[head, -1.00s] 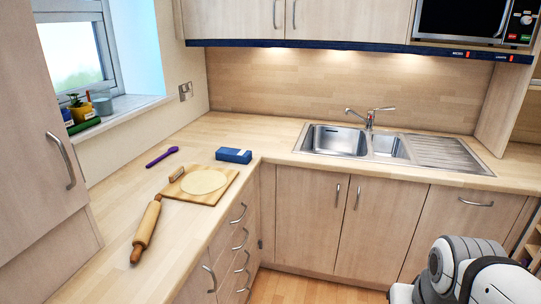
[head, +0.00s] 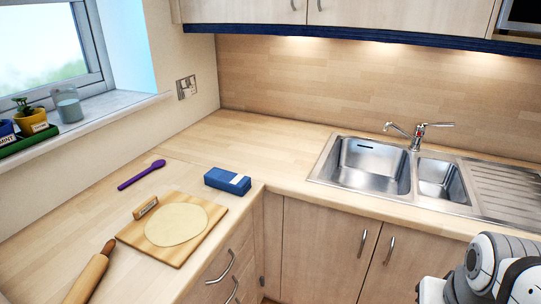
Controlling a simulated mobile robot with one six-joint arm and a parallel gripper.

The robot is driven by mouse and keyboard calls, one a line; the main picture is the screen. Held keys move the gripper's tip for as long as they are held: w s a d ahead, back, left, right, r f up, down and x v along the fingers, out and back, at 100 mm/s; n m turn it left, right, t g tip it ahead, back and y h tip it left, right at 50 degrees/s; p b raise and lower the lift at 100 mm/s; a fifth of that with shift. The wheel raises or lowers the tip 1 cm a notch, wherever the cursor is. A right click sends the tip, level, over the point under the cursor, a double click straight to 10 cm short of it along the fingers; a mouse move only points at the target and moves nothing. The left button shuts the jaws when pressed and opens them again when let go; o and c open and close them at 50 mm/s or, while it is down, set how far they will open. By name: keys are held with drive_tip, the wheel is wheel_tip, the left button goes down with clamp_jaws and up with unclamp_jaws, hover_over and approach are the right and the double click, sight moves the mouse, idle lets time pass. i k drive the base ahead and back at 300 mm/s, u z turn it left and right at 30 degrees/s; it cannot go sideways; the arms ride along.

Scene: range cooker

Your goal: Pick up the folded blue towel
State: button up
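A blue block-shaped item (head: 227,181) with a pale label on its right end lies on the wooden counter near the inner corner, behind the board. It looks more like a packet or box, and I cannot tell whether it is the folded blue towel. No other blue cloth shows. My gripper is not in view; only a grey and white part of my own arm shows at the lower right, well apart from the blue item.
A wooden board (head: 144,238) holds flat dough (head: 176,224) and a small wooden-handled tool (head: 146,207). A rolling pin (head: 90,274) and a purple spoon (head: 141,175) lie nearby. The sink (head: 374,166) is at right. Drawers and cupboards front the counter.

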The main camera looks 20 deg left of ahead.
sight(238, 184)
drive_tip(key=u, duration=0.7)
drive_tip(key=i, duration=1.25)
drive_tip(key=u, duration=0.95)
drive_tip(key=k, duration=0.8)
drive_tip(key=u, duration=0.15)
drive_tip(key=i, duration=0.85)
drive_tip(key=z, duration=0.05)
